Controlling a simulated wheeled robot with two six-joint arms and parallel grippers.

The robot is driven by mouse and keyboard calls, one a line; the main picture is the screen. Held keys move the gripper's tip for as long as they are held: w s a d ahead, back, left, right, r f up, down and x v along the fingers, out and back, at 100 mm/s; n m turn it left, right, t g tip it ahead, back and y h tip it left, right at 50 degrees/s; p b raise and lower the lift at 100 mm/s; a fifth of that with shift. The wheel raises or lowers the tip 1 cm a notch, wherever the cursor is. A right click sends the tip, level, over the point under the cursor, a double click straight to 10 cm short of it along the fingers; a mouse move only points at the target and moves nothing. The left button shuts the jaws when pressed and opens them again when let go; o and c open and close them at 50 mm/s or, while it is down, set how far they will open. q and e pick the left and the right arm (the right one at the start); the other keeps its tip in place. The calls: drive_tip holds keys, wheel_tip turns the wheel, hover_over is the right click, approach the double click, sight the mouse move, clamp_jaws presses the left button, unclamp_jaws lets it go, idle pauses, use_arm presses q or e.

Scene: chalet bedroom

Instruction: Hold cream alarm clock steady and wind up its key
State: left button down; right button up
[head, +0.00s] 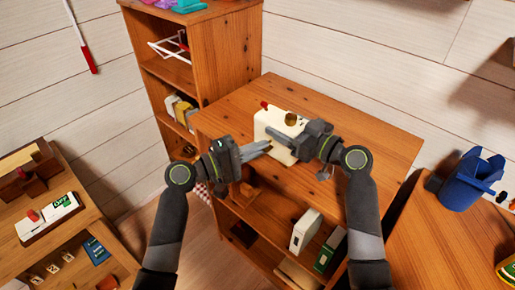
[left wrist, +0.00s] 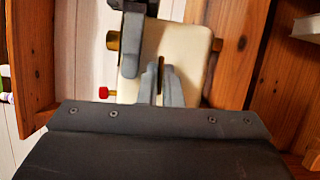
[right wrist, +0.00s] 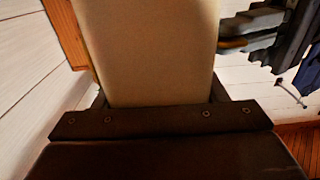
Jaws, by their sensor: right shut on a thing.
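The cream alarm clock (head: 271,122) is at the top of the wooden cabinet, with a red knob (head: 264,104) and a brass part (head: 291,119). My right gripper (head: 296,139) is shut on the clock body, which fills the right wrist view (right wrist: 150,55) between its fingers. My left gripper (head: 268,150) is at the clock's near face. In the left wrist view its fingers (left wrist: 160,82) are slightly apart, on either side of a thin brass key (left wrist: 160,72). Whether they touch the key is hard to tell. The clock's front is hidden.
The cabinet top (head: 370,130) is clear to the right of the clock. A taller shelf (head: 228,60) stands behind on the left. White and green boxes (head: 306,230) sit on the shelf below. A blue container (head: 468,180) stands on the right.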

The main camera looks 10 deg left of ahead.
use_arm(q)
drive_tip(key=shift+m+g+y, duration=0.3)
drive_tip(key=shift+m+y, duration=0.4)
drive_tip(key=shift+m, duration=0.8)
drive_tip(key=c, duration=1.6)
unclamp_jaws()
drive_tip(key=shift+r, duration=0.1)
drive_tip(key=v, duration=1.2)
use_arm(e)
drive_tip(key=o, duration=1.4)
drive_tip(key=shift+c, duration=0.2)
